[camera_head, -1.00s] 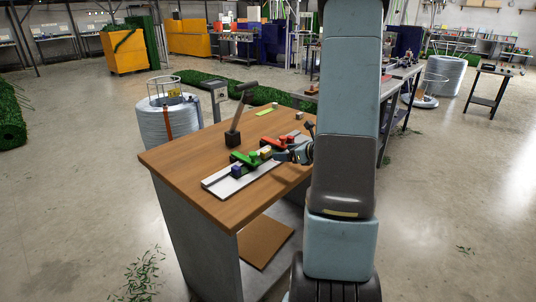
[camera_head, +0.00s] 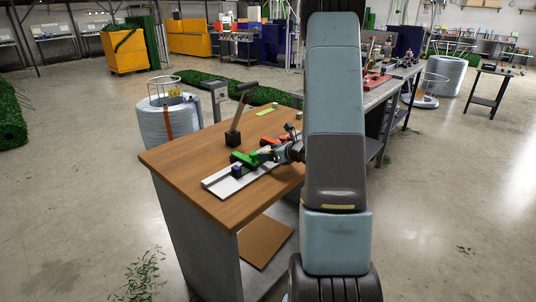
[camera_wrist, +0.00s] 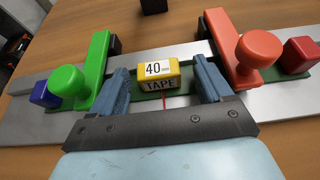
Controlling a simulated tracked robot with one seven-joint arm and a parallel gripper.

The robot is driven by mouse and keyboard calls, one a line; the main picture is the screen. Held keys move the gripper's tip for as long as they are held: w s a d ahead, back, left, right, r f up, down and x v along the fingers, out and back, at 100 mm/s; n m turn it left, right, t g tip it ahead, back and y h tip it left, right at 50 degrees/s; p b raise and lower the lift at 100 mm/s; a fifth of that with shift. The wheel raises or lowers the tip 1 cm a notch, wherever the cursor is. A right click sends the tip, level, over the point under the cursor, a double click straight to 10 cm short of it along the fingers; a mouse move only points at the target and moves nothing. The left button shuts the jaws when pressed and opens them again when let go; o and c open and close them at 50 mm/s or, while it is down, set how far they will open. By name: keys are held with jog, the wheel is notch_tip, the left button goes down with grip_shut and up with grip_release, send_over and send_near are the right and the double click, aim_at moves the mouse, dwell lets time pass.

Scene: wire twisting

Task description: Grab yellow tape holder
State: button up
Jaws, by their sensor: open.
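The yellow tape holder (camera_wrist: 158,74), marked "40" and "TAPE", sits on a green base strip between a green clamp (camera_wrist: 68,80) and a red clamp (camera_wrist: 255,60) in the wrist view. My gripper (camera_wrist: 162,82) is open, one finger to each side of the tape holder, with visible gaps and no clear contact. In the head view my gripper (camera_head: 276,152) is over the rail on the wooden table, and my arm hides part of the red clamp. The tape holder is mostly hidden there.
A metal rail (camera_head: 222,185) runs along the wooden table (camera_head: 190,160). A blue block (camera_wrist: 44,94) lies at the left and a red block (camera_wrist: 300,55) at the right. A dark lever tool (camera_head: 233,137) stands behind. The table's front left is clear.

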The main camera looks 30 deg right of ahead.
jog(key=c, duration=1.1)
